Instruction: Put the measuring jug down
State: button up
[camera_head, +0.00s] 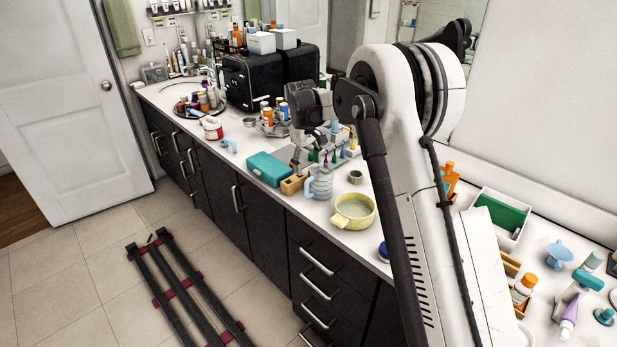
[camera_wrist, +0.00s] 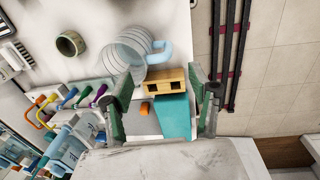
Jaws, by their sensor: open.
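The measuring jug (camera_head: 320,184) is pale grey with ribbed sides and a light blue handle. It appears to stand upright on the white counter (camera_head: 347,190), near the front edge. In the wrist view the jug (camera_wrist: 126,52) is seen from above, with its handle pointing right. My gripper (camera_head: 303,160) hangs above the counter just behind and left of the jug in the head view. In the wrist view my gripper (camera_wrist: 163,90) has its fingers spread wide, with nothing held between them. The jug lies beyond the fingertips, apart from them as far as I can tell.
A wooden block (camera_wrist: 165,83) with holes and a teal box (camera_head: 269,168) sit beside the jug. A yellow pot (camera_head: 354,211) stands to its right, with a small green ring-shaped cup (camera_head: 355,177) behind. Several coloured-handled tools (camera_wrist: 70,98) stand close by. Floor lies beyond the counter edge.

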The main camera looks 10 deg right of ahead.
notch_tip(320, 180, up, 3)
jog(key=shift+s+a+r, duration=0.1)
jog(key=s+d+r+m+t, duration=0.2)
jog(key=s+r, duration=0.6)
jog(key=s, duration=0.4)
jog(key=s+d+r+m+t, duration=0.1)
jog(key=s+d+r, duration=0.1)
jog(key=s+r, duration=0.8)
jog(key=s+d+f+m+t, duration=0.1)
jog(key=s+f, duration=0.2)
jog(key=s, duration=0.9)
jog(key=s+d+f+m+t, duration=0.1)
jog(key=s+f, duration=0.3)
jog(key=s, duration=0.9)
jog(key=shift+s+f+m+t+y, duration=0.25)
jog(key=shift+m+t+y, duration=0.15)
jog(key=shift+m+t, duration=0.4)
jog(key=shift+f, duration=0.1)
